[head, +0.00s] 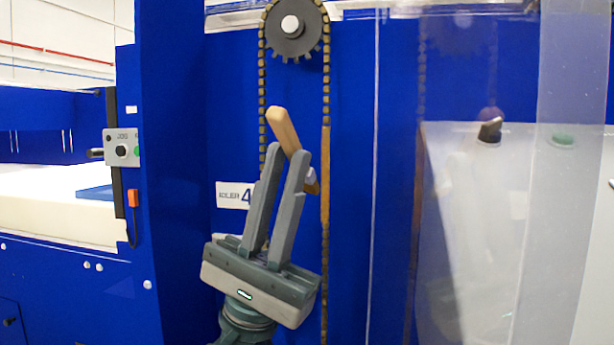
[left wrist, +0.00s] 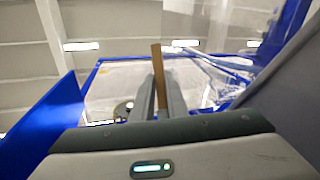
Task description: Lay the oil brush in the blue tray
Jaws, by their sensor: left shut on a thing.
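The oil brush (head: 284,131) has a pale wooden handle and is held tilted, its upper end leaning left. Its lower end shows to the right of the fingers; the bristles cannot be made out. My left gripper (head: 289,160) is shut on the brush in front of the blue machine, near the chain. In the left wrist view the brown handle (left wrist: 156,70) stands up between the fingers (left wrist: 164,98). My right gripper is out of view.
A chain (head: 262,95) hangs from a dark sprocket (head: 292,30); its right run looks brown lower down. A label (head: 233,195) is behind the gripper. A clear panel (head: 575,90) stands at right. A control box (head: 122,149) is mounted at left.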

